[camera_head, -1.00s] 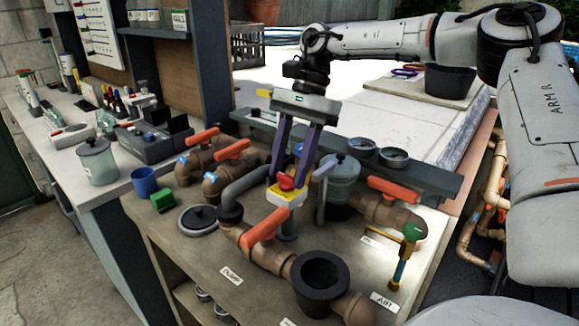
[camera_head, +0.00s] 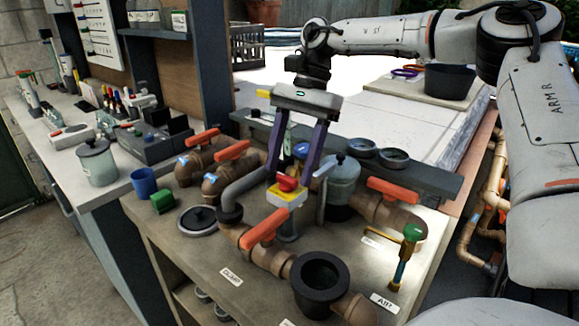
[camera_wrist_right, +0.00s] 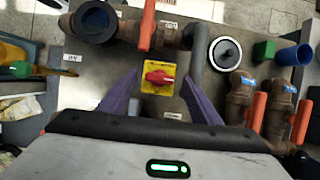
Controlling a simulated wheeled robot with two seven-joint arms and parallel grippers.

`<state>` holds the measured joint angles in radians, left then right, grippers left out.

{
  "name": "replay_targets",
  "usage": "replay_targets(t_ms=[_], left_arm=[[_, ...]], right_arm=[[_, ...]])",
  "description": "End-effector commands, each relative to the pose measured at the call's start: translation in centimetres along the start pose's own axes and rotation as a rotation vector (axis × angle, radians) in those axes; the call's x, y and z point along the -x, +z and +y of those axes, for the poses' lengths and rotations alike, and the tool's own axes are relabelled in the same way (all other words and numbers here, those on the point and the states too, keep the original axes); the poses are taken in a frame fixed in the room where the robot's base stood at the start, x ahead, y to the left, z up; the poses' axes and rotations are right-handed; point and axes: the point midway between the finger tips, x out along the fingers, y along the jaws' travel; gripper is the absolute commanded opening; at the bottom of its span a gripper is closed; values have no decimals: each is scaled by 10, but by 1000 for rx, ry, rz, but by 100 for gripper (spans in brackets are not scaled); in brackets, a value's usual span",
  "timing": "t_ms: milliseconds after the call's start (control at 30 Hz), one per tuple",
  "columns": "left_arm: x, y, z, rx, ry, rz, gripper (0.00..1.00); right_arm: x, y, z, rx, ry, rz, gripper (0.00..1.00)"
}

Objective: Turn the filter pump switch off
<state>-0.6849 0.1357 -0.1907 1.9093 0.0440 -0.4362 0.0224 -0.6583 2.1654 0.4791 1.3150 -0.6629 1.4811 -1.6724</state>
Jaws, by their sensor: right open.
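The filter pump switch is a red knob (camera_head: 287,184) on a yellow plate (camera_head: 286,198), mounted on a pale box above the pipework. In the right wrist view the red knob (camera_wrist_right: 159,77) lies with its long side roughly across the picture on the yellow plate (camera_wrist_right: 159,90). My right gripper (camera_head: 289,177) comes down from above with its purple fingers spread, one on each side of the knob. In the wrist view the right gripper (camera_wrist_right: 160,88) shows a gap on both sides of the knob and holds nothing. My left gripper is not in view.
Pipes with orange valve handles (camera_head: 264,229) surround the switch. A black open cup (camera_head: 321,278) stands in front, and a clear lidded canister (camera_head: 342,184) is close on the right. A green-topped brass valve (camera_head: 405,254) stands at the right. A green block (camera_head: 162,201) lies left.

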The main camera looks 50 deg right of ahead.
Motion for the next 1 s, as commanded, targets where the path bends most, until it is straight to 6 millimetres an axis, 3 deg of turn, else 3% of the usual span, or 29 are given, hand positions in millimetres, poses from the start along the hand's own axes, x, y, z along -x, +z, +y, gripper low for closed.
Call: replay_targets(t_ms=[300,500,1000], left_arm=[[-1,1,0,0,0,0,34],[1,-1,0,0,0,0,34],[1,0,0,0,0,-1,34]], right_arm=[[63,0,-1,-1,-4,2,58],[88,0,0,0,-1,1,58],[93,0,0,1,1,0,58]])
